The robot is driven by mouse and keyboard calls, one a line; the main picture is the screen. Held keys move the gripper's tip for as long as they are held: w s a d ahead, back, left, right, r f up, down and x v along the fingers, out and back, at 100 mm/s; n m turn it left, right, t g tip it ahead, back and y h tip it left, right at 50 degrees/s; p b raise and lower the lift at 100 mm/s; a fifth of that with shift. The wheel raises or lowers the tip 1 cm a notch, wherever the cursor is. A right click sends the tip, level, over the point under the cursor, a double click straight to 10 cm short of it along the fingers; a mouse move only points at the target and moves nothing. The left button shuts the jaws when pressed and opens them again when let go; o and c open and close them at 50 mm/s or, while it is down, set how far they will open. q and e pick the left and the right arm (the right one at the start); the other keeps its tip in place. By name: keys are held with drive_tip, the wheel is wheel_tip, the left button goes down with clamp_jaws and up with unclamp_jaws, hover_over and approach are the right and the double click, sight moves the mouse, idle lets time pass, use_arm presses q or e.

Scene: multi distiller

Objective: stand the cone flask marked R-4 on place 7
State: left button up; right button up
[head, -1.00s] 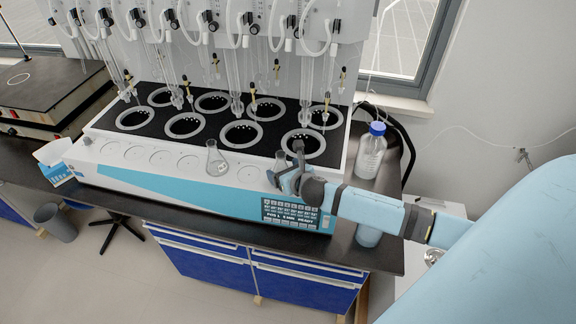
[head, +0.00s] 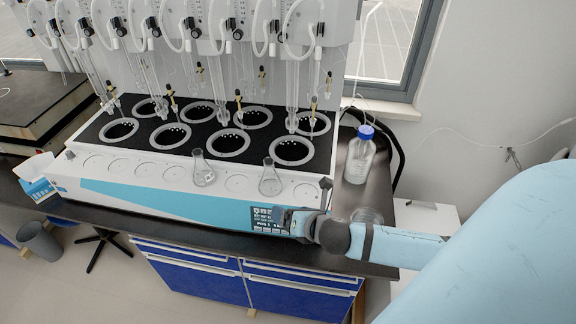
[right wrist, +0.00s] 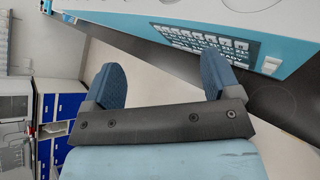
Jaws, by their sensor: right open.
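Two clear cone flasks stand upright on the white front ledge (head: 130,183) of the distiller, in its row of round places. One flask (head: 270,180) is on the second place from the right end. The other flask (head: 203,169) is further left, with an empty place (head: 237,184) between them. Their marks and the place numbers are too small to read. My right gripper (head: 303,204) is open and empty, in front of the ledge by the control panel (head: 268,217) and apart from both flasks. The right wrist view shows its spread fingers (right wrist: 162,72) with nothing between. My left gripper is not in view.
Black heating wells (head: 230,143) and hanging glass tubes stand behind the ledge. A blue-capped bottle (head: 360,156) is at the right end of the bench. The rightmost place (head: 306,191) and several left ones are empty.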

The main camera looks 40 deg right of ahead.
drive_tip(key=s+a+f+m+y, duration=0.1)
drive_tip(key=s+a+f+m, duration=0.2)
drive_tip(key=m, duration=0.6)
drive_tip(key=s+a+f+m+g+y, duration=0.1)
drive_tip(key=s+a+f+m, duration=0.3)
drive_tip(key=m, duration=0.4)
drive_tip(key=s+a+f+m, duration=0.3)
drive_tip(key=s+a+m, duration=0.2)
drive_tip(key=m, duration=0.4)
drive_tip(key=shift+s+a+f+m+y, duration=0.25)
drive_tip(key=shift+s+f+m+y, duration=0.05)
drive_tip(key=shift+f+y, duration=0.1)
